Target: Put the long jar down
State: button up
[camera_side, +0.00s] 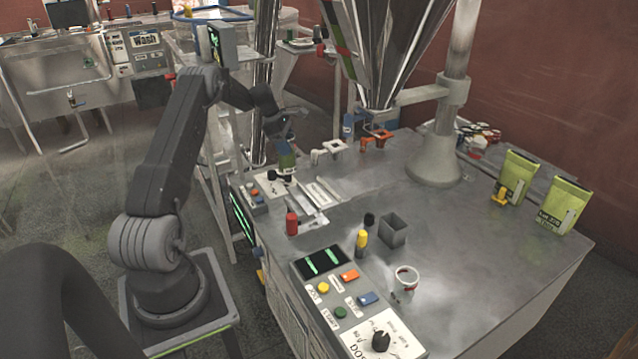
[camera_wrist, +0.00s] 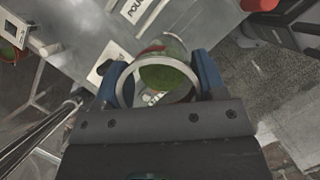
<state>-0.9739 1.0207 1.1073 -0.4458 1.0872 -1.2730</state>
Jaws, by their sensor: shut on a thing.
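The long jar shows in the wrist view (camera_wrist: 166,76) as a round clear rim with green contents inside. My gripper (camera_wrist: 158,82) has its blue fingers on both sides of the jar, shut on it. In the side view my gripper (camera_side: 286,145) points down over the left end of the steel table (camera_side: 470,230). The jar (camera_side: 287,161) hangs below it as a small green and dark shape, above the white plates. Whether the jar's bottom touches anything is too small to tell.
A red bottle (camera_side: 292,222), a yellow bottle (camera_side: 362,241), a grey square box (camera_side: 392,231) and a white cup (camera_side: 405,282) stand nearby. Orange and white brackets (camera_side: 333,149) are to the right of the jar, under the steel hopper (camera_side: 390,50).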

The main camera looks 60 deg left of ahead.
jog(key=w+d+f, duration=0.4)
jog(key=w+f, duration=0.5)
jog(key=f, duration=0.1)
jog(key=shift+w, duration=0.25)
jog(key=shift+f, duration=0.2)
jog(key=o, duration=1)
